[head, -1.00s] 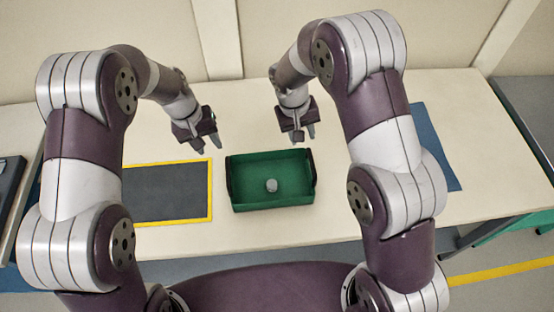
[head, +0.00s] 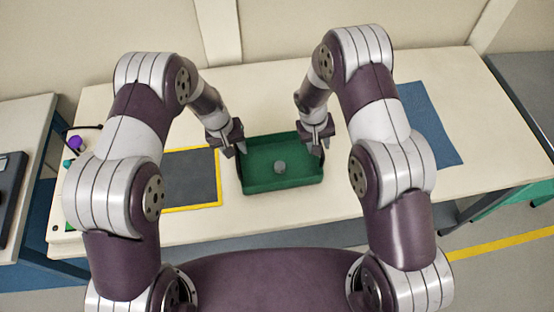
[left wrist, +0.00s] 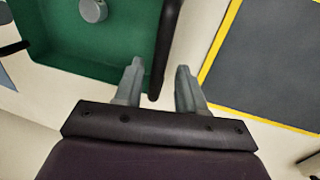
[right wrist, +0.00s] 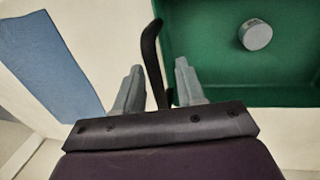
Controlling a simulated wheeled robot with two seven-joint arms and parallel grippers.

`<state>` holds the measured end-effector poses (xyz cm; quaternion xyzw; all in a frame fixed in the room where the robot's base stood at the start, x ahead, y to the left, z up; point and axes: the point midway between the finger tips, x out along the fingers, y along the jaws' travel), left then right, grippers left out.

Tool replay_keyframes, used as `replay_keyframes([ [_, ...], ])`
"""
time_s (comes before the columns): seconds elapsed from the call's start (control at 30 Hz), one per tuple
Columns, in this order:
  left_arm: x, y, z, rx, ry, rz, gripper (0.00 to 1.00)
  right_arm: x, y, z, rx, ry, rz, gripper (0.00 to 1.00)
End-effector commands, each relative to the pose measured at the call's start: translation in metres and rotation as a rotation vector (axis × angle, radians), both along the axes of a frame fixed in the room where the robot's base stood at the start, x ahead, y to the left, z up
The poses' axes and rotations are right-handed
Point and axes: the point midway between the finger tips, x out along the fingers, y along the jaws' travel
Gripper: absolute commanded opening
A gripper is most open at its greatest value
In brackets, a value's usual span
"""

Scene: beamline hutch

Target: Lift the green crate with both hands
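The green crate (head: 282,184) stands on the pale table, with a small grey cylinder (head: 280,167) inside it. Its dark handles are on its left and right sides. My left gripper (head: 240,151) is at the crate's left side; in the left wrist view its fingers (left wrist: 157,85) are apart, with the dark handle (left wrist: 165,50) reaching between them. My right gripper (head: 322,149) is at the crate's right side; in the right wrist view its fingers (right wrist: 157,85) are apart on either side of the other handle (right wrist: 153,60). I cannot tell whether any finger touches a handle.
A dark mat with a yellow border (head: 190,177) lies left of the crate. A blue mat (head: 428,125) lies to the right. A box with a purple knob (head: 75,143) stands at the table's left end. The table in front of the crate is clear.

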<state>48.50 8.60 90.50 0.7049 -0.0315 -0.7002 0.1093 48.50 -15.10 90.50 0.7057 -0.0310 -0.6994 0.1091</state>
Motion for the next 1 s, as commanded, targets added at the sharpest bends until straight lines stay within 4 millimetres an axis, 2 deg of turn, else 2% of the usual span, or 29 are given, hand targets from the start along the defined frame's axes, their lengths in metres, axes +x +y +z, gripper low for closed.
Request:
replay_keyframes([
  [0.13,0.0,-0.002,-0.006,0.0,-0.001,0.0,0.4,0.0,-0.001,-0.007,0.0,0.001,-0.001,0.39],
  [0.37,0.0,-0.002,-0.007,0.0,-0.001,0.0,0.4,0.0,-0.002,-0.007,0.0,0.0,-0.001,0.39],
  [0.4,0.0,-0.002,-0.007,0.0,-0.001,0.0,0.37,0.0,-0.002,-0.007,0.0,0.0,-0.001,0.36],
  [0.47,0.0,-0.002,-0.007,0.0,-0.001,0.0,0.17,0.0,-0.002,-0.007,0.0,0.0,-0.001,0.16],
  [0.5,0.0,-0.002,-0.007,0.0,-0.001,0.0,0.04,0.0,-0.002,-0.007,0.0,0.0,-0.001,0.03],
  [0.53,0.0,-0.002,-0.007,0.0,-0.001,0.0,0.0,0.0,-0.002,-0.007,0.0,0.0,-0.001,0.0],
  [0.87,0.001,-0.002,-0.005,0.0,-0.002,0.0,0.0,0.0,-0.001,-0.005,0.0,-0.001,-0.001,0.0],
  [1.0,0.001,-0.002,0.009,-0.001,-0.002,-0.001,0.0,0.0,-0.001,0.009,0.0,-0.001,-0.001,0.0],
])
